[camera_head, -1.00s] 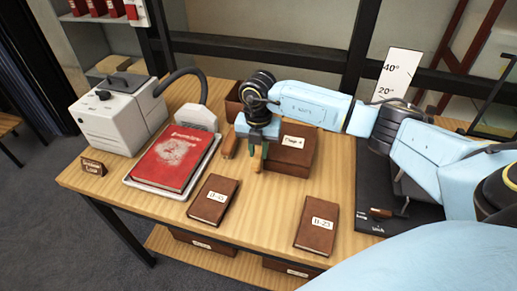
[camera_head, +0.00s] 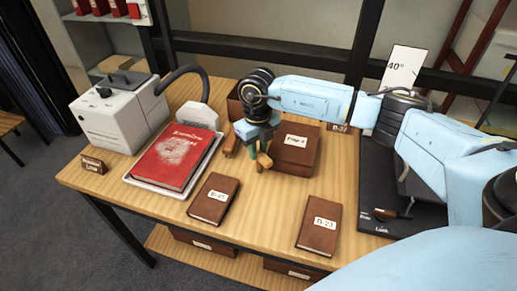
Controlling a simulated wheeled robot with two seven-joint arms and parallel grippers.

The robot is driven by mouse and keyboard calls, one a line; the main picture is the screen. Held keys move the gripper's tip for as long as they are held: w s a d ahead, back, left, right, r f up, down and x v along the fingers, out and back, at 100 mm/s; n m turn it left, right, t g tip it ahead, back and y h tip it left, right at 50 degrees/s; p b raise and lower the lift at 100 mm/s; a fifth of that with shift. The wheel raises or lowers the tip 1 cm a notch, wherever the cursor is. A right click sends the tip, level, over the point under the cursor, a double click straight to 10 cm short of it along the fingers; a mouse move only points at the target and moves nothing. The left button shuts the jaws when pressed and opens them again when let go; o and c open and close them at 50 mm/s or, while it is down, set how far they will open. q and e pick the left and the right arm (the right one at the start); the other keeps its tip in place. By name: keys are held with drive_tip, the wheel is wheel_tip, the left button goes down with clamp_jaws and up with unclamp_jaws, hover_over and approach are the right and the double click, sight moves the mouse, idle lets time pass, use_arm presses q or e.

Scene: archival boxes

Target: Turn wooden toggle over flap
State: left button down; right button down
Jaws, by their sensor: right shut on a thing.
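My right gripper (camera_head: 247,150) reaches down at the left side of a closed brown box (camera_head: 294,146) with a white label on its top. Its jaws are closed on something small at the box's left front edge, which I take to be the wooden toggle. The toggle is mostly hidden by the fingers, so its angle cannot be told. The flap cannot be made out separately from the box. My left gripper is not in view.
A red book (camera_head: 178,155) lies on a white tray beside a white machine (camera_head: 122,112) with a hose. Two brown labelled books, left (camera_head: 214,198) and right (camera_head: 320,222), lie nearer the front edge of the wooden table (camera_head: 262,205). A black board (camera_head: 365,190) is at right.

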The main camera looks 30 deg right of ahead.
drive_tip(key=n, duration=0.3)
drive_tip(key=shift+b, duration=0.3)
drive_tip(key=n, duration=0.3)
drive_tip(key=shift+a+n+b, duration=0.2)
drive_tip(key=shift+n+b, duration=0.1)
drive_tip(key=shift+b, duration=0.1)
drive_tip(key=n+b, duration=0.1)
drive_tip(key=n, duration=0.3)
drive_tip(key=shift+s+n, duration=0.15)
drive_tip(key=shift+n, duration=0.15)
drive_tip(key=shift+a+n+b, duration=0.1)
drive_tip(key=shift+n+b, duration=0.25)
drive_tip(key=shift+n, duration=0.45)
drive_tip(key=shift+s+r+n+b, duration=0.15)
drive_tip(key=shift+n+b, duration=0.15)
drive_tip(key=shift+n, duration=0.9)
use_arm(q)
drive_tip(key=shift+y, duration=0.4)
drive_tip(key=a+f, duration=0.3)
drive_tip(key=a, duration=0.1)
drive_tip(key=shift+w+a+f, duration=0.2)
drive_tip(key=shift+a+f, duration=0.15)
use_arm(e)
drive_tip(key=shift+n, duration=0.3)
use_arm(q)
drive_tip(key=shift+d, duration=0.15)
use_arm(e)
drive_tip(key=c, duration=1.2)
unclamp_jaws()
drive_tip(key=shift+c, duration=0.2)
